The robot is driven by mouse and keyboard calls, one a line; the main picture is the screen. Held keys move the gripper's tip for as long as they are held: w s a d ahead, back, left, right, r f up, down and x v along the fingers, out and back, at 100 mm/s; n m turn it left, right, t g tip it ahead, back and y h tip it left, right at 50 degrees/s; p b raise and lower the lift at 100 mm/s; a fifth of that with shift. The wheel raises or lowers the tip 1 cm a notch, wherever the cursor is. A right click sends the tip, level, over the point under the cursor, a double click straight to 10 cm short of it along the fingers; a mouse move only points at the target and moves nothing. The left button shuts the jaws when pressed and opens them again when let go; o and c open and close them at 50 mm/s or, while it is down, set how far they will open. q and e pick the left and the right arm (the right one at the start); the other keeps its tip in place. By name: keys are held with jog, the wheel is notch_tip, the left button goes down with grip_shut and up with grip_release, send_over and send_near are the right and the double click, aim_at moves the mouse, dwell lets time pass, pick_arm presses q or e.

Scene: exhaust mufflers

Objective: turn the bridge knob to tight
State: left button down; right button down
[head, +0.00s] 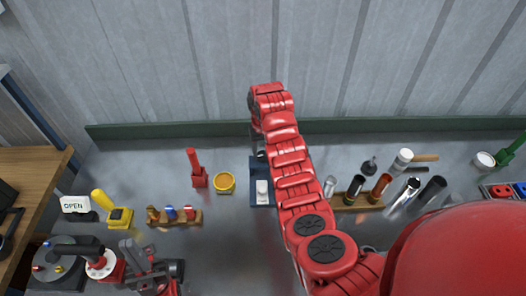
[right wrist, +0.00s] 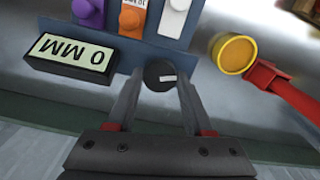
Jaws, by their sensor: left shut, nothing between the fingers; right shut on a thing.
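A round black knob (right wrist: 160,75) with a small white mark sits at the edge of a blue panel in the right wrist view. My right gripper (right wrist: 161,92) is shut on this knob, one finger on each side. The knob's setting cannot be read for sure. In the head view the dark blue panel (head: 256,197) lies mid-bench, and my right arm covers part of it and the knob. My left gripper (head: 128,246) is shut and empty at the lower left, well away from the panel.
A yellow cup (head: 225,183) and a red-handled tool (head: 196,166) stand left of the panel. A rack (head: 350,205) with several cylinders stands to its right.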

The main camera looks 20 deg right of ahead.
aim_at(263, 155)
jog(key=shift+m, duration=1.9)
jog(key=shift+c, duration=1.4)
grip_release()
notch_tip(263, 155, up, 6)
jog(key=p, duration=0.3)
jog(key=shift+f, duration=0.15)
notch_tip(263, 155, up, 12)
jog(key=shift+b, duration=0.35)
